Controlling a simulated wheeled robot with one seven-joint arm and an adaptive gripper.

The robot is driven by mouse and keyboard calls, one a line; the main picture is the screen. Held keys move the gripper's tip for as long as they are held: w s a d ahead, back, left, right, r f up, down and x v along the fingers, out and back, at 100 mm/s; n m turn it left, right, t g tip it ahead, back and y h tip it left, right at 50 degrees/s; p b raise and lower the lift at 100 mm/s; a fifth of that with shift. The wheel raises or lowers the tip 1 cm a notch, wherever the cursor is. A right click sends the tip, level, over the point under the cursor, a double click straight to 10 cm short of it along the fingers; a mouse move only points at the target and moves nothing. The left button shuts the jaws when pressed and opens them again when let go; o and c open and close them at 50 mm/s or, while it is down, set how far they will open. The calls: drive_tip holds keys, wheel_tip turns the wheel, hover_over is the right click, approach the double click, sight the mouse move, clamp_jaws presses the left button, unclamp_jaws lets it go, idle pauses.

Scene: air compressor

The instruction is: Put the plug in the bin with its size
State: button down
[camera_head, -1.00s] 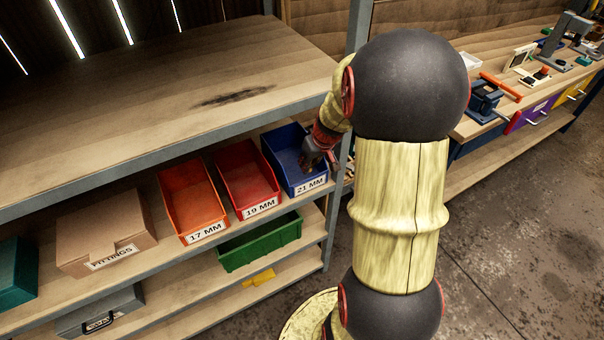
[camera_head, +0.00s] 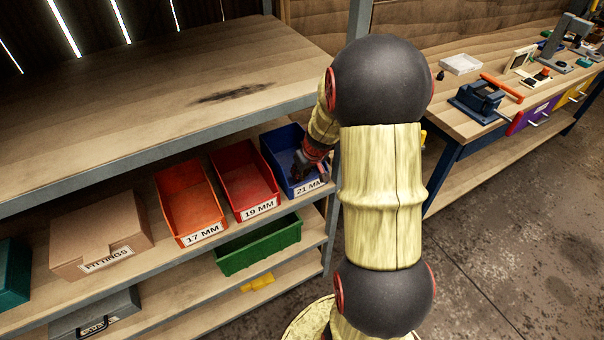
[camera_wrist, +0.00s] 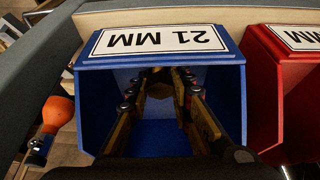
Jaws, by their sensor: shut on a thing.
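My gripper (camera_head: 304,172) is at the front of the blue bin marked 21 MM (camera_head: 273,145), by its label. In the wrist view my gripper (camera_wrist: 162,84) points into the blue bin (camera_wrist: 232,95), its fingers between the side walls. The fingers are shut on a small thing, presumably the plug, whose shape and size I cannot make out. The red bin marked 19 MM (camera_head: 243,172) stands beside the blue one and also shows in the wrist view (camera_wrist: 262,85). The orange bin marked 17 MM (camera_head: 190,205) is left of it. Both look empty.
The wooden shelf top (camera_head: 150,90) lies above the bins, and a metal post (camera_head: 357,40) rises close to my arm. A green bin (camera_head: 258,247) is below, a fittings box (camera_head: 100,230) at left. A workbench (camera_head: 455,105) with tools stands at right.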

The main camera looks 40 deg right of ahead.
drive_tip(key=c, duration=1.6)
unclamp_jaws()
drive_tip(key=shift+f, duration=0.1)
drive_tip(key=shift+s+r+p, duration=0.1)
drive_tip(key=shift+r+p, duration=0.25)
drive_tip(key=shift+r, duration=0.15)
drive_tip(key=p+v, duration=0.3)
drive_tip(key=v, duration=0.8)
drive_tip(key=s+a+r+n, duration=0.1)
drive_tip(key=a+r, duration=0.4)
drive_tip(key=a, duration=0.3)
drive_tip(key=s+a+r+n, duration=0.1)
drive_tip(key=a+r, duration=0.5)
drive_tip(key=a, duration=0.2)
drive_tip(key=shift+n+t+y, duration=0.3)
drive_tip(key=shift+t+y, duration=0.2)
drive_tip(key=shift+t, duration=0.2)
drive_tip(key=s+a+r, duration=0.2)
drive_tip(key=s+a, duration=0.2)
drive_tip(key=s+a+r, duration=0.2)
drive_tip(key=s+a, duration=0.2)
drive_tip(key=s, duration=0.1)
drive_tip(key=s+a+r, duration=0.2)
drive_tip(key=s+a, duration=0.2)
drive_tip(key=a, duration=0.1)
drive_tip(key=shift+s, duration=0.3)
